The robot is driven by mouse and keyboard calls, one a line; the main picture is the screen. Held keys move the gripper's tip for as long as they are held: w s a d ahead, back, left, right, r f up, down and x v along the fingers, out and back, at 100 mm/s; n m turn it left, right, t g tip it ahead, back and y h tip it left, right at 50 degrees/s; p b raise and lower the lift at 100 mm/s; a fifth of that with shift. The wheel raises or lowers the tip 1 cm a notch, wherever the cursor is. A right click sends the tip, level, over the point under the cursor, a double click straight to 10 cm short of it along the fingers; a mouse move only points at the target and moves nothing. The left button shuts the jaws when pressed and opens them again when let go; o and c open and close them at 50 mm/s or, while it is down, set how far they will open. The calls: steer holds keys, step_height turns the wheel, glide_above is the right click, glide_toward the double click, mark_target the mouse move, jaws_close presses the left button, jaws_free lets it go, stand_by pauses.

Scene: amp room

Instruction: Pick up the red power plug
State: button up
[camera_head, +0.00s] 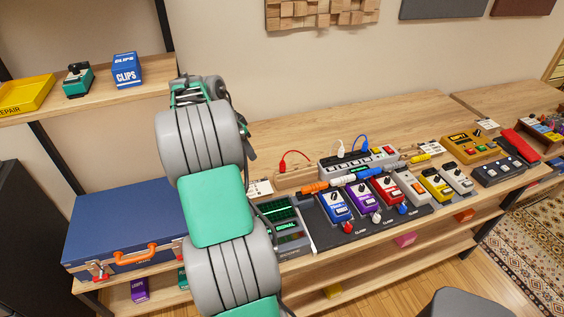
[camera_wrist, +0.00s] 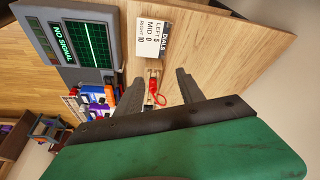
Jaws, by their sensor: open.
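The red power plug (camera_head: 283,164) stands in a small wooden holder (camera_head: 297,178) on the wooden bench, with a thin red cable rising from it. In the wrist view the red plug (camera_wrist: 154,87) shows small between my fingers, some way beyond their tips. My gripper (camera_wrist: 160,84) is open and empty. In the head view my arm hides most of the gripper, which is high above the bench and left of the plug.
A power strip (camera_head: 362,161) with white (camera_head: 340,143) and blue (camera_head: 362,140) plugs stands right of the holder. A pedalboard (camera_head: 357,228) with several pedals lies in front. A screen device (camera_wrist: 92,42) and card (camera_wrist: 151,35) are near. The bench back is clear.

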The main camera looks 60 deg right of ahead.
mark_target(282, 163)
steer(key=s+d+f+m+p, duration=0.1)
steer(key=s+d+f, duration=0.1)
steer(key=d+f, duration=0.1)
steer(key=s+d+f+m+g, duration=0.1)
steer(key=s+d+f+m, duration=0.1)
steer(key=s+d+f, duration=0.1)
steer(key=s+d+f+m+p, duration=0.1)
steer(key=s+d+f, duration=0.2)
steer(key=f, duration=0.1)
steer(key=shift+s+d+f+p, duration=0.2)
steer(key=shift+s+p, duration=0.05)
steer(key=shift+p, duration=0.05)
steer(key=shift+c, duration=0.5)
jaws_close()
